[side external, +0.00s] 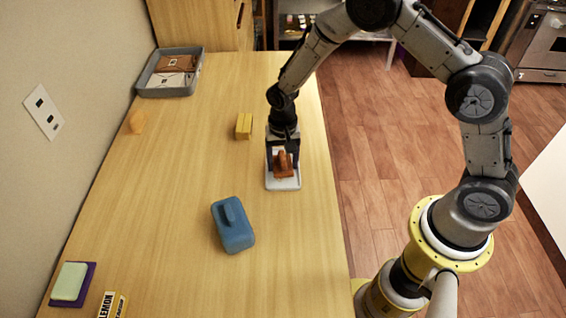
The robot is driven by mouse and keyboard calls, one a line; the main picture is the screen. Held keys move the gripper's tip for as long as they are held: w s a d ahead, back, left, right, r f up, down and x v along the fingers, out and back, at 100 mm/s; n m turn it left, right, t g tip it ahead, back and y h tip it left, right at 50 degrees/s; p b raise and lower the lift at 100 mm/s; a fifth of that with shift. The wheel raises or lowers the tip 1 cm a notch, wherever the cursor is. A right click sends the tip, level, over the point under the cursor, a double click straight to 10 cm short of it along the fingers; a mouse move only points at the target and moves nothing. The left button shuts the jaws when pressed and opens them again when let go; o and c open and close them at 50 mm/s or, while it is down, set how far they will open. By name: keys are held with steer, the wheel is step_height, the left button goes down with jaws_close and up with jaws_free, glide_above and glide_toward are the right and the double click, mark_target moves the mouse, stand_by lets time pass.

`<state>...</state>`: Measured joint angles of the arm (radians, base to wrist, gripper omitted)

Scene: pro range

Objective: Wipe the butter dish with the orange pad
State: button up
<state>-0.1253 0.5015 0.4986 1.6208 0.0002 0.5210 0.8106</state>
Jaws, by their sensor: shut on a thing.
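My gripper (283,158) points down near the table's right edge and is shut on the orange pad (284,168). The pad is a small orange-brown piece, partly hidden by the fingers. Directly below is a shallow white dish (283,185), which looks like the base of the butter dish. The pad is over the dish; whether it touches the surface cannot be told from this angle. A blue lid-like piece with a raised handle (233,226) sits on the table, nearer the camera and left of the white dish.
A yellow block (243,127) lies left of my gripper. A grey tray (187,91) with packets stands at the back left. An orange lump (136,122) is by the wall. A green block (70,281) on a purple piece and a yellow LEMON box (112,305) are front left.

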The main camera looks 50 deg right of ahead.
steer(key=shift+w+d, duration=0.6)
steer(key=shift+d, duration=0.05)
steer(key=s+a, duration=0.3)
steer(key=shift+w+d, duration=1.4)
steer(key=shift+s+a, duration=1.15)
steer(key=shift+s+a+r, duration=0.1)
steer(key=shift+s+a, duration=0.05)
steer(key=shift+r, duration=3.95)
